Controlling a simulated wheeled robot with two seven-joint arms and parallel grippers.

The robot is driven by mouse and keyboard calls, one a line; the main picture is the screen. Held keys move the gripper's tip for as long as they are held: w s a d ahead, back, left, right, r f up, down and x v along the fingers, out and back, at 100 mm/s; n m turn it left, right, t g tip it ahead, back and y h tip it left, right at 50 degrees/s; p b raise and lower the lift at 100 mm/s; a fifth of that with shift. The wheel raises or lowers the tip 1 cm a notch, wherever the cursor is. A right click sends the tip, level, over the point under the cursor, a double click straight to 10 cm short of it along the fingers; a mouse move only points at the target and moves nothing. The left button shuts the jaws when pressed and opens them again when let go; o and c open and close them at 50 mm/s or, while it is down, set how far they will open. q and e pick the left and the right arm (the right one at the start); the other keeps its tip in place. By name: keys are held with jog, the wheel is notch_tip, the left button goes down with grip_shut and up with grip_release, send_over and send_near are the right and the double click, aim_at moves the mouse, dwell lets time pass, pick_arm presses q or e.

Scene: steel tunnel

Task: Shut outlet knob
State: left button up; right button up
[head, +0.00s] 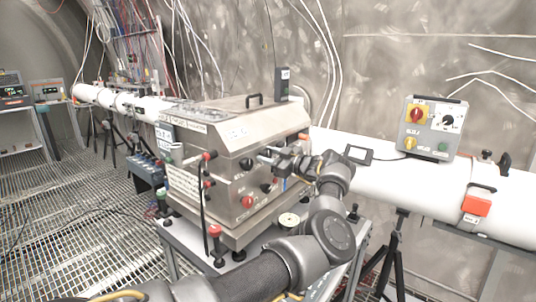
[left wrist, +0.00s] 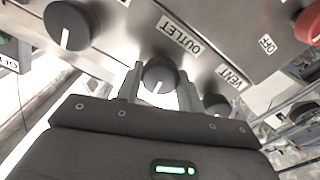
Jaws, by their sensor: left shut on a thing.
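The outlet knob (left wrist: 159,74) is a dark round knob with a white pointer line, on a steel panel beside the OUTLET label (left wrist: 181,35). In the left wrist view its line points down and slightly left. My left gripper (left wrist: 160,85) has one finger on each side of the knob and is shut on it. In the head view, my left gripper (head: 272,158) reaches the front of the steel box (head: 225,150) at its upper right and hides the knob. My right gripper is not in view.
In the left wrist view, a larger dark knob (left wrist: 68,25) is at upper left, the vent knob (left wrist: 216,103) lies close right, and a red knob (left wrist: 308,25) is at upper right. In the head view, a white pipe (head: 400,180) and grey control box (head: 432,128) stand right.

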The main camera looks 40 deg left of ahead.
pick_arm(q)
jog(key=shift+f+m, duration=0.15)
jog(key=shift+m, duration=0.85)
jog(key=o, duration=0.9)
jog(key=shift+d, duration=0.1)
jog(key=shift+o, duration=0.4)
